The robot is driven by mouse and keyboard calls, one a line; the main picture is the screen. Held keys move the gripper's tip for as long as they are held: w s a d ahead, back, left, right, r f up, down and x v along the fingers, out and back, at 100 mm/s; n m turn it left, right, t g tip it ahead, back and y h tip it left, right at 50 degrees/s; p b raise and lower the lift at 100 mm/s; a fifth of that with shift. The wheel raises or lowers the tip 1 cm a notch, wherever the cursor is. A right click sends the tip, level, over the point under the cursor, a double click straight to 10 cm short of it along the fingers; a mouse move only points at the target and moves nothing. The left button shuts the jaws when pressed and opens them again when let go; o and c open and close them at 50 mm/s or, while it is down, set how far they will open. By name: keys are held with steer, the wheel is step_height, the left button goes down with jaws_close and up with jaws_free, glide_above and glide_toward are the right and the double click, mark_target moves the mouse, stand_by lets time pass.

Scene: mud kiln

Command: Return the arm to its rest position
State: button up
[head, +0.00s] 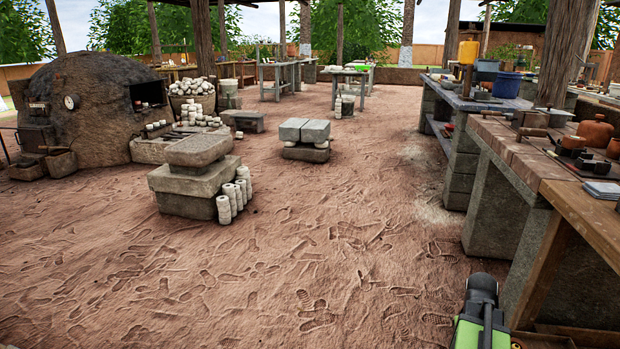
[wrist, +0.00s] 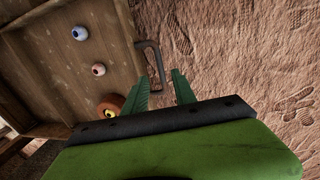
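My gripper (wrist: 162,74) shows in the wrist view with two green fingers spread apart and nothing held between them. Just past the fingertips is a dark bar handle (wrist: 152,58) on the side of an open wooden drawer (wrist: 40,75). The handle's lower end appears near the gap between the fingers, and I cannot tell if they touch. In the head view my green and black arm (head: 480,320) is at the bottom right, beside the bench. The fingers are hidden there.
The drawer holds a pale ball (wrist: 80,33), a pinkish ball (wrist: 98,69) and an orange-brown round item (wrist: 108,103). Stone blocks (head: 195,180) and a domed kiln (head: 95,110) stand left.

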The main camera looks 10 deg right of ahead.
steer(key=f+b, duration=0.2)
steer(key=f, duration=0.1)
steer(key=f+b, duration=0.1)
steer(key=shift+s+d+f, duration=0.15)
steer(key=shift+d+f, duration=0.1)
steer(key=shift+d, duration=0.1)
steer(key=shift+r, duration=0.2)
